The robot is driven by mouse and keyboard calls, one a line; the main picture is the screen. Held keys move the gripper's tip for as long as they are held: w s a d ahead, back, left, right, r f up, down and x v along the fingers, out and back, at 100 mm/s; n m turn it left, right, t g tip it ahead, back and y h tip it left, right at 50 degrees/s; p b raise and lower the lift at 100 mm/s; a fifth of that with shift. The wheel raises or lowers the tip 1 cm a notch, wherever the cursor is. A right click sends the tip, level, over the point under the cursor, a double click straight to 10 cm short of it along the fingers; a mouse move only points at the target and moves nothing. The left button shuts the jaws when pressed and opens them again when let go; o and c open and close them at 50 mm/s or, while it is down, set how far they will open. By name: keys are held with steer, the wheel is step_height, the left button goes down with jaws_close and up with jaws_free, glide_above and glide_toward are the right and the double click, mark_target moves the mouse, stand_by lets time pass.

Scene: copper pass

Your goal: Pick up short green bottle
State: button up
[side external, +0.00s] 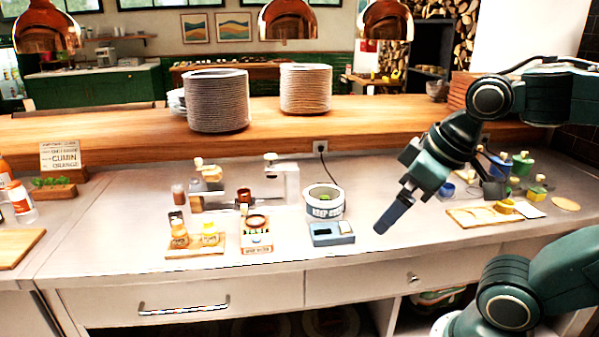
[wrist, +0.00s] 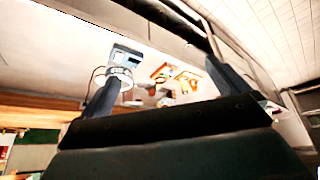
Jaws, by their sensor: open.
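Two small green bottles stand on the counter's right side in the side view. One is a wider green bottle with a yellow top (side external: 522,164); the other is a small green bottle with a yellow label (side external: 537,186), nearer the front. I cannot tell for sure which is the short green bottle. My gripper (side external: 381,226) hangs tilted above the counter, left of both bottles and apart from them. Its two fingers are spread with nothing between them in the wrist view (wrist: 168,75). I cannot make out either bottle in the wrist view.
A blue box (side external: 332,234) and a white round container (side external: 324,203) stand left of my gripper. A wooden board (side external: 475,218) with small items lies to its right. Blue containers (side external: 498,166) crowd near the bottles. Plate stacks (side external: 217,102) stand on the raised wooden shelf behind.

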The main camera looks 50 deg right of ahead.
steer(key=shift+s+a+f, duration=0.15)
steer(key=shift+s+f, duration=0.25)
steer(key=shift+s, duration=0.1)
steer(key=shift+c, duration=0.2)
steer(key=c, duration=1.3)
steer(key=shift+o, duration=0.2)
steer(key=shift+w, duration=0.15)
